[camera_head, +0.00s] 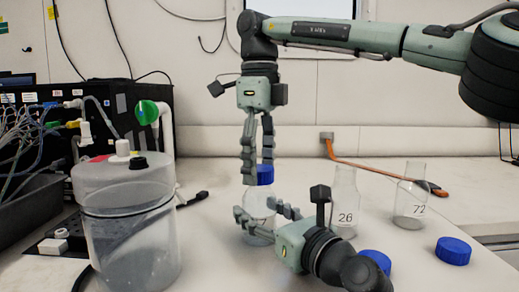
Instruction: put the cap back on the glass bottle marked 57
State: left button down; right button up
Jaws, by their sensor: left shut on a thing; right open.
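A clear glass bottle (258,201) stands in the middle of the bench. My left gripper (256,213), the lower one, is shut around its body from the front right. No number can be read on this bottle, as the fingers cover part of it. A blue cap (265,175) is at the bottle's top and looks upright; I cannot tell whether it is fully seated. My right gripper (258,172) points down from above with its fingers open, their tips close by the cap on its left and upper side.
Uncapped flasks marked 26 (346,187) and 72 (412,190) stand to the right. A blue cap (453,251) lies at the right, and another (376,261) lies close by my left arm. A large clear container (130,245) stands at the left. An orange-handled tool (370,170) lies behind.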

jog(key=c, duration=1.2)
jog(key=o, duration=1.4)
jog(key=shift+c, duration=0.2)
jog(key=shift+r, duration=0.1)
notch_tip(320, 180, up, 7)
jog(key=shift+r, duration=0.15)
pick_arm(q)
jog(key=shift+c, duration=2.3)
grip_release()
